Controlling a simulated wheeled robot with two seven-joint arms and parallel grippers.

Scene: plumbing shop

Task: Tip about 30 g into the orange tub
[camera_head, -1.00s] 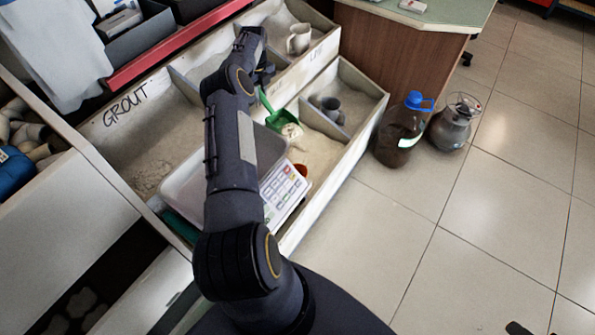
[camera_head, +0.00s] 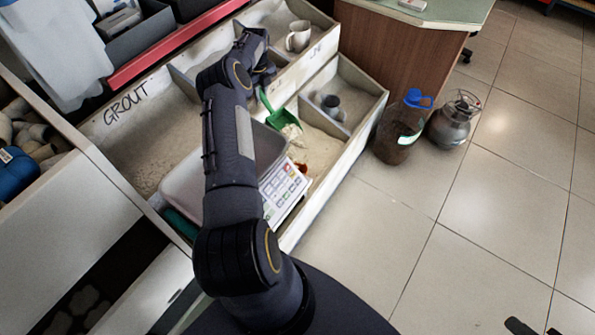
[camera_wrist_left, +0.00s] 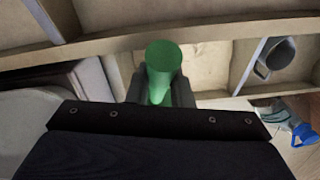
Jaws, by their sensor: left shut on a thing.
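My left gripper (camera_head: 263,76) is shut on the green scoop (camera_head: 279,115), with pale powder at its mouth. In the left wrist view the scoop's green handle (camera_wrist_left: 162,72) sits between the two dark fingers (camera_wrist_left: 163,92); its far end is hidden. The scale's display cannot be read. Dark shapes at the bottom right corner (camera_head: 520,326) may be my right gripper; its state is unclear.
The wooden bin marked GROUT (camera_head: 125,108) holds pale powder, and its divider walls stand close around the scoop. A grey mug (camera_head: 331,104) and a pale jug (camera_head: 298,37) stand in other compartments. A blue-capped bottle (camera_head: 400,130) and a grey canister (camera_head: 455,122) stand on the floor.

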